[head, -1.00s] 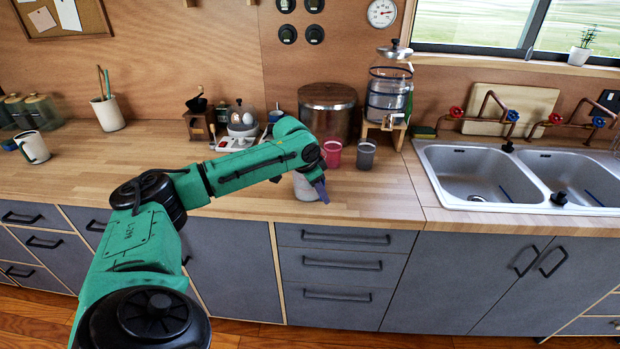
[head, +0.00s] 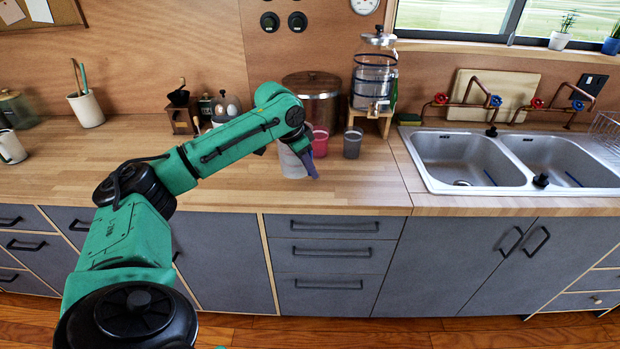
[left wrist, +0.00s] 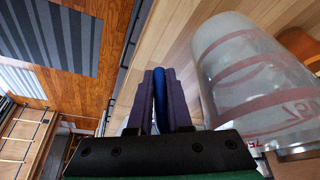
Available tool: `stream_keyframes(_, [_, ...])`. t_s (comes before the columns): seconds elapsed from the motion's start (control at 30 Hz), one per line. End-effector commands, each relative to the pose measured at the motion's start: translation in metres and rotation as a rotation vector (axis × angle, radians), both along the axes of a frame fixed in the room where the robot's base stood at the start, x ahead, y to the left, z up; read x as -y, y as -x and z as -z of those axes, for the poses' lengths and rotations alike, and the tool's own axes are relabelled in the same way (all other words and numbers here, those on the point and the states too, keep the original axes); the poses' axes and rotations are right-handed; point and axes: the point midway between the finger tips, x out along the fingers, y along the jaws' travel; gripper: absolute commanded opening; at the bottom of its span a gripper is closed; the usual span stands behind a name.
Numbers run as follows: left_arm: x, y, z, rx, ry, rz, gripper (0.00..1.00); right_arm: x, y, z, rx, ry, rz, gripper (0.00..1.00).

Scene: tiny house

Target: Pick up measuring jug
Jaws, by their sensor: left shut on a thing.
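The measuring jug (head: 291,162) is pale and see-through. In the head view it shows partly behind my left gripper (head: 312,174), in front of a pink cup. In the left wrist view the jug (left wrist: 245,75) is large, with reddish markings on its wall, to the right of my fingers. My left gripper (left wrist: 160,100) has purple fingers close together, with a dark blue strip between them. It is shut on the jug at its side; the grasped part is mostly hidden. Whether the jug's base touches the counter is hard to tell. My right gripper is not in view.
A pink cup (head: 320,142) and a grey cup (head: 352,143) stand behind the jug on the wooden counter (head: 230,184). The double sink (head: 463,160) is at right. The counter's front is clear.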

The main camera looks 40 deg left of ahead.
Motion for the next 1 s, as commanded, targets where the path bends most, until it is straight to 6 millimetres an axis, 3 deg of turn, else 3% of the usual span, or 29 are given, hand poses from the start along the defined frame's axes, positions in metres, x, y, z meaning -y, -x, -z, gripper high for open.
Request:
stream_keyframes(0.6, [0.000, -0.001, -0.094, 0.012, -0.001, 0.000, 0.00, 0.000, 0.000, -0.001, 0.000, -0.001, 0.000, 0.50])
stream_keyframes(1.0, [0.000, -0.001, -0.137, 0.009, -0.001, 0.000, 0.00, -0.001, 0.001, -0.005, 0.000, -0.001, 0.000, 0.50])
